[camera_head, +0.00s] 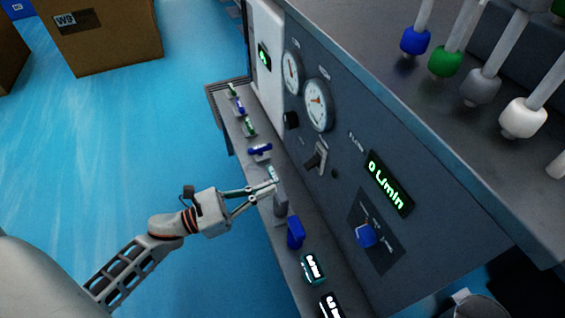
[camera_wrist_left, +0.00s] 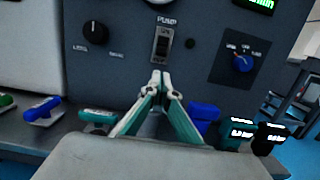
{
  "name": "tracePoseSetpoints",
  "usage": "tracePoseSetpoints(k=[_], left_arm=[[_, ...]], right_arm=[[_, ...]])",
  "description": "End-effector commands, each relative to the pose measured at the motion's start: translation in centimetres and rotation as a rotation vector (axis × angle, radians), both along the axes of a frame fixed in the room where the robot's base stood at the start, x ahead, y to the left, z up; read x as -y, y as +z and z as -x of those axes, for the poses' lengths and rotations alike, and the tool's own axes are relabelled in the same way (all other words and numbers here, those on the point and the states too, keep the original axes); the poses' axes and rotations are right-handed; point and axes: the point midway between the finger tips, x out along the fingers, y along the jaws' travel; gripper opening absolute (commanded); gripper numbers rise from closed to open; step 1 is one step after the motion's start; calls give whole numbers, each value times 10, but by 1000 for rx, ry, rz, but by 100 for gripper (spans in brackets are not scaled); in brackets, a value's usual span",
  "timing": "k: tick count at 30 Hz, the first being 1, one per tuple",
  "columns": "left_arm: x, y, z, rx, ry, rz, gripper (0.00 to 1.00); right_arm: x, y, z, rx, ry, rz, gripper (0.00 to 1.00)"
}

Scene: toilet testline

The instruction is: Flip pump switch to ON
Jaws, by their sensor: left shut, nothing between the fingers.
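The pump switch (camera_head: 317,158) is a toggle on a light plate on the dark grey panel (camera_head: 345,135), below the round gauges. It also shows in the left wrist view (camera_wrist_left: 162,42) under the label PUMP; I cannot tell its position surely. My left gripper (camera_head: 273,184) is shut and empty, above the ledge in front of the panel. In the left wrist view its fingertips (camera_wrist_left: 161,76) meet just below the switch plate and look apart from it. The flow display (camera_head: 388,183) reads 0 L/min. My right gripper is not in view.
A blue selector knob (camera_head: 366,235) and a black knob (camera_head: 291,119) flank the switch. Blue and green handles (camera_head: 259,150) and small lit displays (camera_head: 313,267) line the ledge (camera_head: 235,121). Cardboard boxes (camera_head: 105,35) stand on the blue floor, which is open at left.

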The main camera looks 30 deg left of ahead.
Motion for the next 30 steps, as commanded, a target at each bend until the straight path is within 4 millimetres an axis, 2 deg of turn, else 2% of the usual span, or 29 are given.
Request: tracePoseSetpoints(k=[9, 15, 21, 30], left_arm=[[33, 10, -42, 3, 0, 4, 0], [49, 14, -63, 2, 1, 3, 0], [55, 14, -71, 0, 1, 2, 0], [56, 14, -71, -1, 1, 1, 0]], right_arm=[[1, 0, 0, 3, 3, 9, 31], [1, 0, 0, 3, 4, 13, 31], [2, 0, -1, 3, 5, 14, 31], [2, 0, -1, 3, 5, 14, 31]])
